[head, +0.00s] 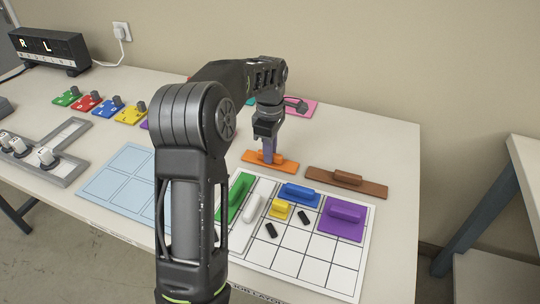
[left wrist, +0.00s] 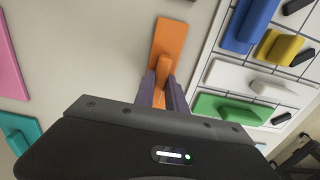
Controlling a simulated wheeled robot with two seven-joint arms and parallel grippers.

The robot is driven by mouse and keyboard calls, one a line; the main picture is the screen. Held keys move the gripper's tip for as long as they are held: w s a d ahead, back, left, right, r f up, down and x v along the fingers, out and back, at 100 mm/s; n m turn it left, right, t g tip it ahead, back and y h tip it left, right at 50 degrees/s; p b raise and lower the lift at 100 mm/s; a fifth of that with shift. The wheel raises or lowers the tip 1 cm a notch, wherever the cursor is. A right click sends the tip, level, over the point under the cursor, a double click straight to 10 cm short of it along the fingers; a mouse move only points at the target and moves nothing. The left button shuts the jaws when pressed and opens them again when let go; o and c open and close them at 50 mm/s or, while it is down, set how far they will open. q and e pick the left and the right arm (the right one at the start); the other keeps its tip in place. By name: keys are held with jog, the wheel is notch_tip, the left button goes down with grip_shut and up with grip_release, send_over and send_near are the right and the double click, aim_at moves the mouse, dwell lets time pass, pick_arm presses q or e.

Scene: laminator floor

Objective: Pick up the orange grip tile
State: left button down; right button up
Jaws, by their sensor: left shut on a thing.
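The orange grip tile (head: 258,158) is a flat orange strip with a raised grip, behind the white gridded board in the head view. In the left wrist view the orange tile (left wrist: 169,42) runs up from between my fingers. My left gripper (head: 270,152) points down at it and is shut on its raised grip, one finger on each side (left wrist: 161,92). The tile appears at table level; I cannot tell whether it is clear of the surface. My right gripper is not in view.
The gridded board (head: 314,268) holds green, white, yellow, blue and purple tiles plus small black pieces. A brown tile (head: 346,183) lies right of the orange one. A pink tile (head: 303,107) lies behind. A light-blue panel (head: 122,176) and several knobbed tiles are left.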

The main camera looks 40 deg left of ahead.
pick_arm(q)
notch_tip(320, 180, up, 10)
jog(key=p, duration=0.1)
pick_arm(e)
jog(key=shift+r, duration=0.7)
